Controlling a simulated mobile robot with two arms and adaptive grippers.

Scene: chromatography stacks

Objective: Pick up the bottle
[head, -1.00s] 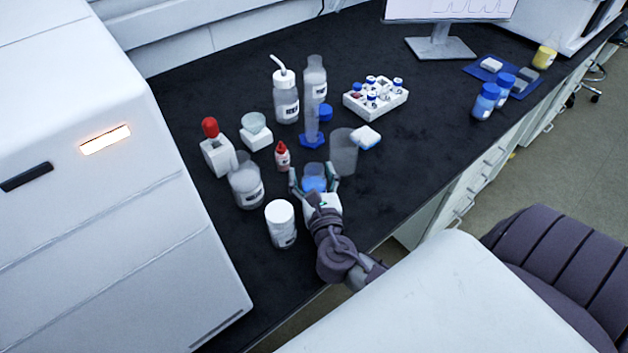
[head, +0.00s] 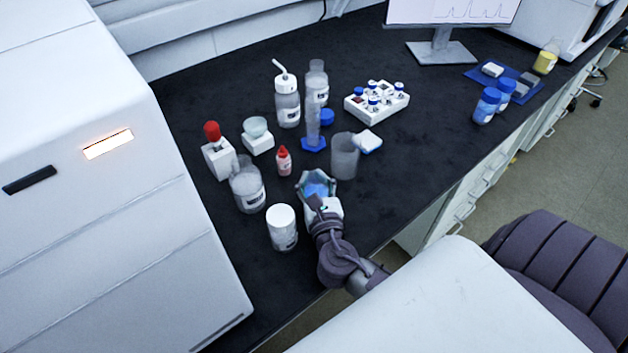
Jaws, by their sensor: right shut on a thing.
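My right gripper (head: 316,181) is at the front part of the dark bench, its arm coming in from the lower right. Its fingers are shut around a small clear bottle with blue in it (head: 315,189). The gripper hides much of this bottle, and I cannot tell whether it is clear of the bench. My left gripper is not in view.
Close by stand a white-capped jar (head: 282,228), a clear labelled bottle (head: 247,186), a red dropper bottle (head: 284,160) and a grey beaker (head: 344,157). A wash bottle (head: 287,97), a cylinder (head: 313,127) and a vial rack (head: 377,102) stand farther back.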

